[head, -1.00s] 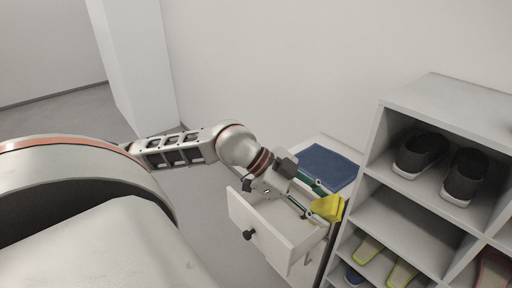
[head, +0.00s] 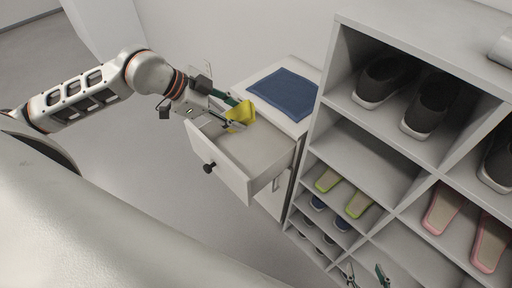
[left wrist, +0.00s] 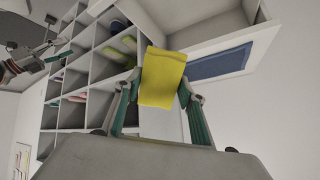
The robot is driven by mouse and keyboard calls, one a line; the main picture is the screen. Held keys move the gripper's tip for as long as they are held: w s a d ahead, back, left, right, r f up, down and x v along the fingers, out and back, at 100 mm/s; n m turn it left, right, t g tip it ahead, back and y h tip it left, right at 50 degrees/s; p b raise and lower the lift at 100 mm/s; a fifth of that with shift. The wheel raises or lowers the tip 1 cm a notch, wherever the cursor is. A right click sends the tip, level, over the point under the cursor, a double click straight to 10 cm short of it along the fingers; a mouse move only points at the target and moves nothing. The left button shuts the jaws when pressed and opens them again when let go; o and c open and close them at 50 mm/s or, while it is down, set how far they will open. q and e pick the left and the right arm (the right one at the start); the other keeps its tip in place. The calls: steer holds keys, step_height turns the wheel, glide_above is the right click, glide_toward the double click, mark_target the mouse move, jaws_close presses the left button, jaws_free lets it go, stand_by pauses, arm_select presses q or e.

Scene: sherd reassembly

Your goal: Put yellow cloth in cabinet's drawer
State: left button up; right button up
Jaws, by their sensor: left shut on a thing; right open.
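The yellow cloth (head: 242,111) is pinched in my left gripper (head: 235,115), which reaches in from the left. The cloth also hangs between its green fingers in the left wrist view (left wrist: 162,78). The cabinet's drawer (head: 257,157) is pulled open and its visible floor is bare. In the head view the cloth appears over the drawer's rear part, by the cabinet top; its exact height is unclear. My right gripper (head: 366,276) shows only its fingertips at the bottom edge, apart and empty.
A blue folded cloth (head: 285,93) lies on the white cabinet top (head: 308,75). A grey shoe rack (head: 335,150) stands close on the right, with dark shoes (head: 432,103) and sandals on its shelves. Open floor lies left of the drawer.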

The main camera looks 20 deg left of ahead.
arm_select(q)
steer(key=w+a+f+n+y, duration=0.1)
steer(key=w+f+n+y, duration=0.1)
steer(key=w+f, duration=0.2)
steer(key=n+g+y, duration=0.5)
steer(key=n+g, duration=0.1)
glide_above(234, 148)
step_height(234, 148, down, 3)
steer(key=shift+n, duration=0.3)
step_height(234, 148, down, 14)
steer(key=shift+f+b, duration=0.15)
steer(key=shift+b, duration=0.5)
steer(key=shift+f, duration=0.6)
step_height(234, 148, down, 4)
steer(key=shift+r+b, duration=0.1)
steer(key=shift+b, duration=0.4)
steer(key=shift+f, duration=0.3)
steer(key=shift+r, duration=0.1)
steer(key=o, duration=1.2)
arm_select(e)
steer(key=shift+w+d+f, duration=0.4)
steer(key=shift+w+f, duration=0.2)
